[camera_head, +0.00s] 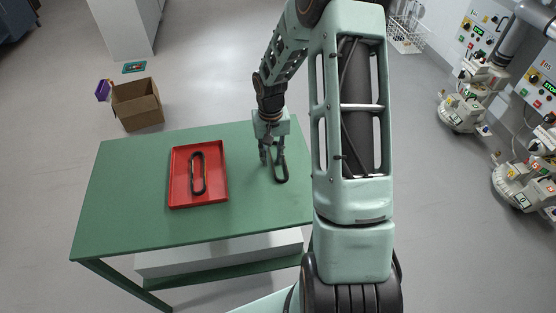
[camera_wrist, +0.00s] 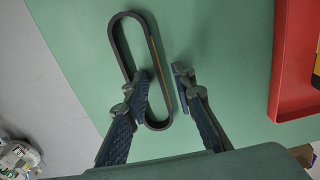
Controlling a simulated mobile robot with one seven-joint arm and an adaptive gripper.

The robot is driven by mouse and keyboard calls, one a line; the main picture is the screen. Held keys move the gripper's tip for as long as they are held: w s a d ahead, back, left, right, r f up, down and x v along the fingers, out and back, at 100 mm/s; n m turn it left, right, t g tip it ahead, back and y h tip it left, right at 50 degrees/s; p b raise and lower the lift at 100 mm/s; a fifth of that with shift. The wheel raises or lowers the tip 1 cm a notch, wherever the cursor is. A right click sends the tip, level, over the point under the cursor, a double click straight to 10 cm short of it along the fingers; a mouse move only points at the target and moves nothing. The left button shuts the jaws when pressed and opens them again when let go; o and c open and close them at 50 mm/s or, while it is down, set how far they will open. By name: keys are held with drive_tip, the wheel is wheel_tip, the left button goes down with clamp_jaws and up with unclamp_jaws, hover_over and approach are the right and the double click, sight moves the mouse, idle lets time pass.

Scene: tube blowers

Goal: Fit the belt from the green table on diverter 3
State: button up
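A dark belt, a long closed loop (camera_wrist: 119,46), lies on the green table (camera_head: 115,215) near its right edge. In the head view the belt (camera_head: 281,176) is partly hidden by my gripper. My gripper (camera_wrist: 160,79) is open with nothing clamped. In the wrist view its left finger overlaps the loop's inside and its right finger is outside the loop, so one long side of the belt runs between them. I cannot tell the fingertips' height above the table. Diverter units (camera_head: 464,112) (camera_head: 522,186) stand at the far right; I cannot make out which is diverter 3.
A red tray (camera_head: 174,178) on the table holds another dark loop (camera_head: 197,173); the tray's edge shows in the wrist view (camera_wrist: 284,60). A cardboard box (camera_head: 138,106) and a purple box (camera_head: 104,90) stand on the floor behind. A wire basket (camera_head: 405,36) stands at the back.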

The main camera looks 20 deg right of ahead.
drive_tip(key=shift+c, duration=0.3)
clamp_jaws()
